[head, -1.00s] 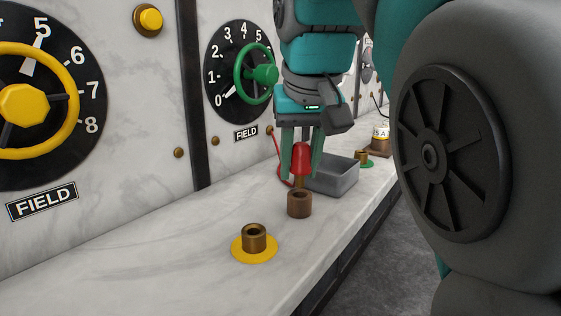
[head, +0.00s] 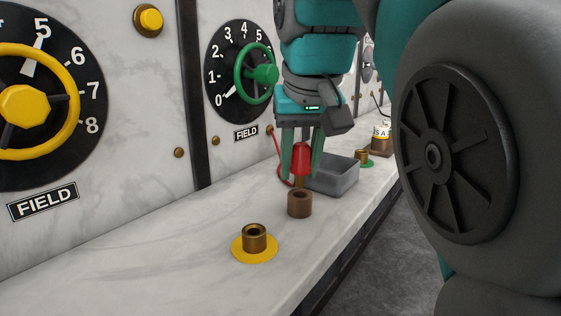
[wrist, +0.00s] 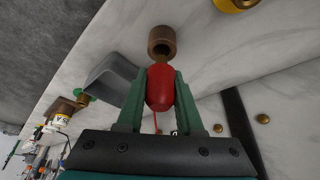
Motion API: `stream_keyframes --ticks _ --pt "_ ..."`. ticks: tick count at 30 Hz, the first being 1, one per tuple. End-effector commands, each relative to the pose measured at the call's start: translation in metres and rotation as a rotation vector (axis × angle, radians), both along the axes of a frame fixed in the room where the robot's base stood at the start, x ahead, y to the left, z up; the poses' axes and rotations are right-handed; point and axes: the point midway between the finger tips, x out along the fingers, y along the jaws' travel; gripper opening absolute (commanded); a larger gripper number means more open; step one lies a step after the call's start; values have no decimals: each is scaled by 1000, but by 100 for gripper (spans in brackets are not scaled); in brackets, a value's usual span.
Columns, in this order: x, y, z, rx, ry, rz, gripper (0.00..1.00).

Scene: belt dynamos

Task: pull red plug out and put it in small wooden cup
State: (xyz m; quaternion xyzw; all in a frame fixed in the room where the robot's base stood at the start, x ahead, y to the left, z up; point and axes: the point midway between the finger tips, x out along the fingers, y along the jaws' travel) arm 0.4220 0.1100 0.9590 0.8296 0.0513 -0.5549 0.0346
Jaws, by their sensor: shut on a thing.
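The red plug (head: 300,160) is held upright between the green fingers of my gripper (head: 301,160), its brass pin pointing down. A red cord runs from it toward the wall. The small wooden cup (head: 299,205) stands on the marble ledge right under the plug. In the wrist view the plug (wrist: 160,88) sits between the fingertips (wrist: 160,85), with its pin at the mouth of the wooden cup (wrist: 162,38). I cannot tell whether the pin tip is inside the rim.
A grey tray (head: 335,178) stands just behind the plug. A brass socket on a yellow disc (head: 254,240) is nearer on the ledge; another on a green disc (head: 364,158) is farther back. The marble panel with dials and the green handwheel (head: 263,75) rises at left.

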Motion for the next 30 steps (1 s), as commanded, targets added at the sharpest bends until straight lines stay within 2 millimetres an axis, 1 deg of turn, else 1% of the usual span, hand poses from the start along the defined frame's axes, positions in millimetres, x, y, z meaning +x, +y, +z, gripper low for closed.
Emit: stream_keyframes --ticks 11,30 --pt "0 0 -1 0 0 0 0" --pt "0 0 -16 0 -1 0 0"
